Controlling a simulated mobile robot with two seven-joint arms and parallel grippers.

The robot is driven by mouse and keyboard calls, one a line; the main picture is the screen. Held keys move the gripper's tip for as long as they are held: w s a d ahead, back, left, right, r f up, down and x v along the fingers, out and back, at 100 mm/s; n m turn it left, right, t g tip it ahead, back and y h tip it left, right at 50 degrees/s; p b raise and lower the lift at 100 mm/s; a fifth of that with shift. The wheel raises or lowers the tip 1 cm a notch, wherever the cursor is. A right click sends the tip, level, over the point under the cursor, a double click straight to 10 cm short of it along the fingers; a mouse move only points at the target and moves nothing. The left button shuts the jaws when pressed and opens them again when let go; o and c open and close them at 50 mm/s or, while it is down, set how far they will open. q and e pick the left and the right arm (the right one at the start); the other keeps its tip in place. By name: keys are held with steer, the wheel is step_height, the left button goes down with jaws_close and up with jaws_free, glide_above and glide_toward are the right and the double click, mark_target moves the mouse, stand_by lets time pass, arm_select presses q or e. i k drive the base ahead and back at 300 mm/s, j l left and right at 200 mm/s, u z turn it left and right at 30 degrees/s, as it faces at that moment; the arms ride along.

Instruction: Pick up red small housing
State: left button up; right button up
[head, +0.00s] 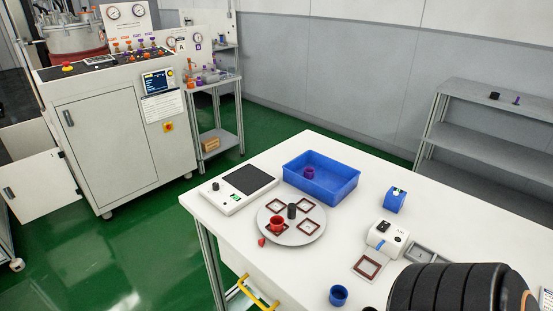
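A red cup-like housing (278,224) stands on the left part of a round grey turntable (311,233) on the white table. It sits at one of several dark red square frames. A smaller red piece (261,242) lies at the turntable's lower left edge; its exact shape is too small to tell. Neither of my grippers shows in the head view, so their state is hidden.
A blue bin (347,192) holding a purple cup (309,173) stands behind the turntable. A scale (215,201) is to its left. A blue block (395,200), a white device (387,238) and a blue cup (339,295) are to its right. A black ribbed part blocks the lower right.

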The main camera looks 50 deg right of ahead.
mark_target(276, 222)
steer(key=k+j+z, duration=0.35)
steer(key=j+z, duration=0.15)
steer(key=z, duration=1.1)
steer(key=i+j+z, duration=0.15)
steer(key=j, duration=0.2)
steer(key=i+j+z, duration=0.1)
steer(key=j, duration=0.25)
steer(key=i+j+z, duration=0.3)
steer(key=j, duration=0.45)
steer(key=i+j+z, duration=0.1)
steer(key=j, duration=0.3)
steer(key=i, duration=0.1)
